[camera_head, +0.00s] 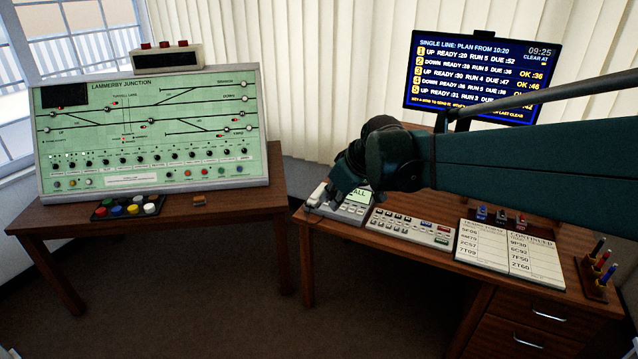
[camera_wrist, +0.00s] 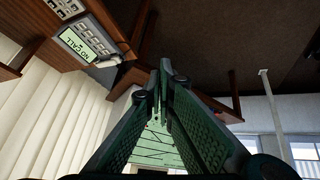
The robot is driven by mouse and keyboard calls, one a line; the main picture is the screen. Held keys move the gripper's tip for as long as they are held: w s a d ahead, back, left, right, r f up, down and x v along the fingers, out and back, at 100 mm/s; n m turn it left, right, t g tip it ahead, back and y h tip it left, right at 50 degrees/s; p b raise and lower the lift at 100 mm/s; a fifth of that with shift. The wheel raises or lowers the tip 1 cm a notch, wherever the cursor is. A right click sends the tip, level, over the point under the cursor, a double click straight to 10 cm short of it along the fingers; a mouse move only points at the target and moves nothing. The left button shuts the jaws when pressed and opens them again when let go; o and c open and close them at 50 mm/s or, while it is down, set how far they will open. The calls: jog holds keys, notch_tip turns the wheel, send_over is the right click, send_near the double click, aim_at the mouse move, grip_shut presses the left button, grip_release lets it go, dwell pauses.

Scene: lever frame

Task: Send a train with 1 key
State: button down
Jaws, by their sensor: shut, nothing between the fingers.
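The plan screen (camera_head: 478,75) stands at the back of the right desk and lists numbered train rows under "SINGLE LINE: PLAN FROM 10:20", with 09:25 at its top right. A key panel (camera_head: 412,227) with rows of small keys lies on that desk; I cannot read which is the 1 key. Left of it is a phone unit (camera_head: 355,206) with a green display; in the wrist view the display (camera_wrist: 84,42) reads "NO CALL". My gripper (camera_head: 338,192) is shut and empty, above and beside the phone unit and hiding part of it. Its fingers (camera_wrist: 160,78) meet in the wrist view.
A green track panel (camera_head: 150,135) stands on the left table, with a tray of coloured buttons (camera_head: 128,207) before it. Cards (camera_head: 508,252), small stamps and a pen holder (camera_head: 598,270) are on the right desk. A gap of floor separates the two tables.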

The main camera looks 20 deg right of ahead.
jog(key=w+d+f+n, duration=0.25)
jog(key=w+d, duration=0.45)
jog(key=w, duration=0.5)
jog(key=n+t+y+p, duration=0.2)
jog(key=n+y+p, duration=0.1)
jog(key=n, duration=0.4)
send_over(374, 218)
notch_tip(374, 218, down, 24)
jog(key=shift+f, duration=0.1)
jog(key=shift+f, duration=0.1)
jog(key=shift+f+b, duration=1.35)
jog(key=shift+f, duration=2.1)
jog(key=shift+f+b, duration=0.45)
jog(key=shift+f, duration=0.4)
jog(key=shift+f, duration=0.15)
